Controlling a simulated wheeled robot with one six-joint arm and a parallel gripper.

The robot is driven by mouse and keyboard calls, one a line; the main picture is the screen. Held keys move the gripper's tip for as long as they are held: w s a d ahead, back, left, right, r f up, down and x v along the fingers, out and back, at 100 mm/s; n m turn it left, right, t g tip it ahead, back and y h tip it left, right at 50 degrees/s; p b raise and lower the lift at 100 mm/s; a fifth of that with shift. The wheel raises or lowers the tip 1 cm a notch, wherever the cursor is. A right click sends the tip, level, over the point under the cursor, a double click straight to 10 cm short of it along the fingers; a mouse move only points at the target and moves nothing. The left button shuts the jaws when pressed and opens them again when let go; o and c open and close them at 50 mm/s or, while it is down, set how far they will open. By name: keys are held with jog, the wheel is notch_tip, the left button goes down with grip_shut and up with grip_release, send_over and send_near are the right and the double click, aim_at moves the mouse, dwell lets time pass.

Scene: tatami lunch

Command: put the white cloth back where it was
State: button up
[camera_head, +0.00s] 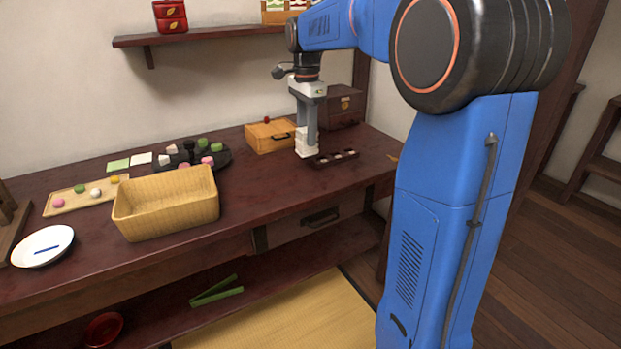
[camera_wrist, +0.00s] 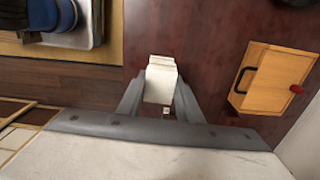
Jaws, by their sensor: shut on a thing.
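My gripper (camera_head: 306,150) hangs pointing down over the right part of the dark red table. In the wrist view my gripper (camera_wrist: 160,100) is shut on a white, layered, folded thing, which looks like the white cloth (camera_wrist: 160,82). In the head view the white cloth (camera_head: 304,148) shows as a pale patch between the fingers, low over the table beside a small dark tray. I cannot tell whether it touches the table.
A wooden box (camera_head: 265,138) with a red knob stands just left of my gripper. The small dark tray (camera_head: 320,161) is to its right, a brown chest (camera_head: 340,108) behind. A woven basket (camera_head: 166,205), sweets board and plate (camera_head: 42,246) fill the left. The table's front middle is clear.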

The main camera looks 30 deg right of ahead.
jog(key=s+d, duration=0.3)
jog(key=d, duration=0.1)
jog(key=shift+s+d+f, duration=0.15)
jog(key=shift+f, duration=2.05)
jog(key=shift+s+d+f, duration=0.1)
jog(key=shift+f, duration=2.1)
jog(key=o, duration=1)
jog(key=shift+f, duration=0.1)
notch_tip(320, 180, up, 12)
jog(key=shift+r, duration=0.15)
